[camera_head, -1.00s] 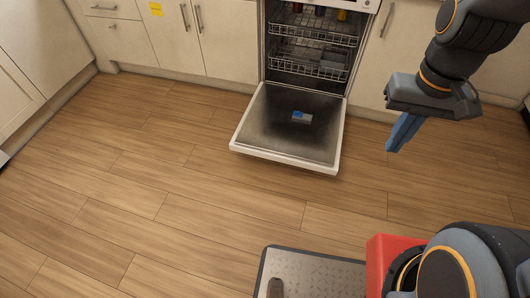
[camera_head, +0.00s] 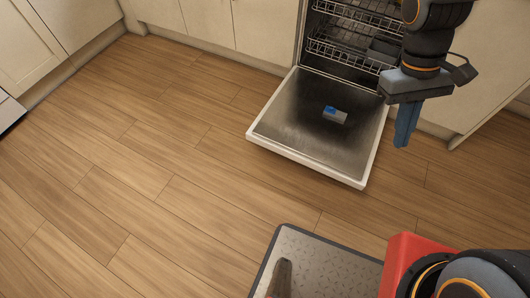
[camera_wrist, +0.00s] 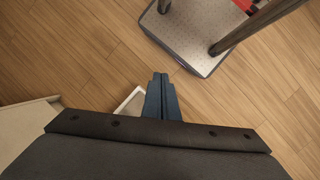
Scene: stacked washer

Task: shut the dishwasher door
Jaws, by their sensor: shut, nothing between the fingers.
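The dishwasher door (camera_head: 300,125) is folded down, lying open and near level low above the floor in the head view. Its inner side is dark metal with a white rim, and a small blue and grey piece (camera_head: 335,115) sits on it. The dishwasher's inside, with its wire racks (camera_head: 350,42), shows behind the door. My gripper (camera_head: 402,138) points down just right of the door in the picture, its blue fingers shut and empty. In the wrist view the shut fingers (camera_wrist: 160,82) partly cover a pale-edged corner, likely the door's (camera_wrist: 132,103).
Cream cabinets (camera_head: 255,32) line the wall beside the dishwasher. The wooden floor (camera_head: 150,170) is clear to the left and in front of the door. My own base plate shows at the bottom.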

